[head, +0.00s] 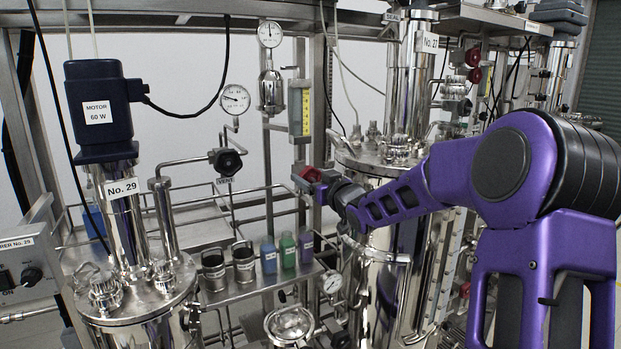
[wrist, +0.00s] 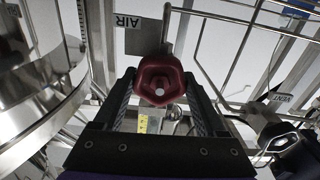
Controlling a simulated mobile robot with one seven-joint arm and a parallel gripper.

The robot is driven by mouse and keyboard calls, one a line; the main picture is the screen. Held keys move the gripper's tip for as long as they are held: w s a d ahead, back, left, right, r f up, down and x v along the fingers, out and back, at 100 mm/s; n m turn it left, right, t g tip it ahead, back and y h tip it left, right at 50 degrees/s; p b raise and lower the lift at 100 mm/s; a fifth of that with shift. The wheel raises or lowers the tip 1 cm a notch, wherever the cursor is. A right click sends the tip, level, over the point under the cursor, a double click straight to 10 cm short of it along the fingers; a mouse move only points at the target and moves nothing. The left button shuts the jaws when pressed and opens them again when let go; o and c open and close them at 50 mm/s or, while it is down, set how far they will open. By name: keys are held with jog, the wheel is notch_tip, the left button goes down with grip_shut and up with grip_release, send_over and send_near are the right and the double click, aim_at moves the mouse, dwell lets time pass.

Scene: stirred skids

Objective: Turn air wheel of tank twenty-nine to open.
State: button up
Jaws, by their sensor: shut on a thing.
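The air wheel is a dark red lobed handwheel (wrist: 160,78) in the middle of the wrist view, on a thin pipe beside a grey tag reading AIR. My gripper (wrist: 161,92) has one black finger on each side of the wheel and is shut on it. In the head view the red wheel (head: 308,175) shows partly at the tip of my gripper (head: 318,180), which reaches in from the right. Tank No. 29 (head: 122,190) stands at the left with its blue motor on top. The wheel's valve body is largely hidden.
A black wheel tagged VENT (head: 226,160) sits left of the air wheel. Tank No. 27 (head: 385,165) stands close behind my arm. A shelf below holds two metal cups (head: 243,262) and colored bottles (head: 287,250). Thin rails and pipes surround my gripper.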

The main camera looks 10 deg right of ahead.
jog(key=o, duration=1.3)
jog(key=shift+s, duration=0.1)
jog(key=p+v, duration=0.2)
jog(key=v, duration=1.5)
jog(key=shift+s+r, duration=0.1)
